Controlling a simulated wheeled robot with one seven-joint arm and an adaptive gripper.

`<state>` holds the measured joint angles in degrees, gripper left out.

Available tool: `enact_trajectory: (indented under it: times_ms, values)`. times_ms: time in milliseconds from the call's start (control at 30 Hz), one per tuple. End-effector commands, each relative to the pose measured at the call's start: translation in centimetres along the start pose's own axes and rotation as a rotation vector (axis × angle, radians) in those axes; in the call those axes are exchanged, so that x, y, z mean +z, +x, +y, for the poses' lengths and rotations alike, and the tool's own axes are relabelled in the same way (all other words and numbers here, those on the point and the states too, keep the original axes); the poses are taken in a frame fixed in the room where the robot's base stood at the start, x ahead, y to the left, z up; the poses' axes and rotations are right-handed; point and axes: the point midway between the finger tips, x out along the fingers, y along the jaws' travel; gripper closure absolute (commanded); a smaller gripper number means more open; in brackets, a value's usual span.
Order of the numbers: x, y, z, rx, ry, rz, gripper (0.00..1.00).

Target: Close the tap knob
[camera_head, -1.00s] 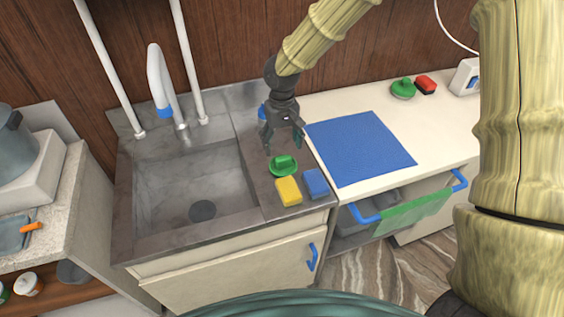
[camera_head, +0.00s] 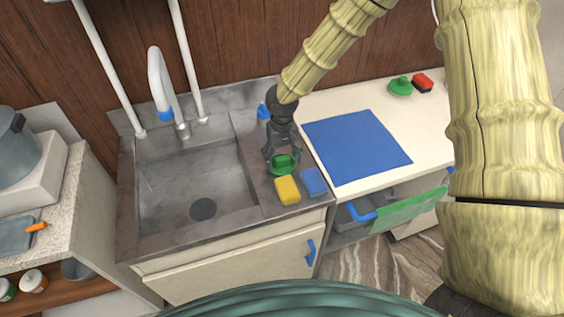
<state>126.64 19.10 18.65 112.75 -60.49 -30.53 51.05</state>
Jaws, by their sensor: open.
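I cannot clearly make out a separate tap knob. My gripper (camera_head: 283,158) is open, pointing down on the counter strip right of the sink, well right of the tap. Its fingers are at a green round scrubber with a handle (camera_head: 284,165), one finger on each side in the picture. I cannot tell whether they touch it.
The sink basin (camera_head: 198,180) is empty. A yellow sponge (camera_head: 287,190) and a blue sponge (camera_head: 314,182) lie just in front of the scrubber. A blue item (camera_head: 263,110) stands behind my gripper. White pipes (camera_head: 188,60) rise by the tap. A blue mat (camera_head: 355,147) lies at right.

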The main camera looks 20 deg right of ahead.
Motion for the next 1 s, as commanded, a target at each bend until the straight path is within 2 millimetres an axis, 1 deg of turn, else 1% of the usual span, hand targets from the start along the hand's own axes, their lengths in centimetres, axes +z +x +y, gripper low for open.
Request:
enact_trajectory:
  times_ms: [300, 567, 633, 667, 867, 1000]
  values:
    - [-0.05, 0.23, 0.0, 0.0, -0.001, 0.001, 0.29]
    - [-0.04, 0.22, 0.0, 0.0, -0.001, 0.001, 0.76]
    - [-0.04, 0.22, 0.0, 0.0, -0.001, 0.001, 0.78]
    - [-0.04, 0.22, 0.0, 0.0, -0.001, 0.001, 0.81]
    - [-0.05, 0.17, 0.0, 0.0, 0.0, 0.001, 0.81]
    - [-0.07, -0.28, 0.01, 0.0, 0.001, 0.002, 0.81]
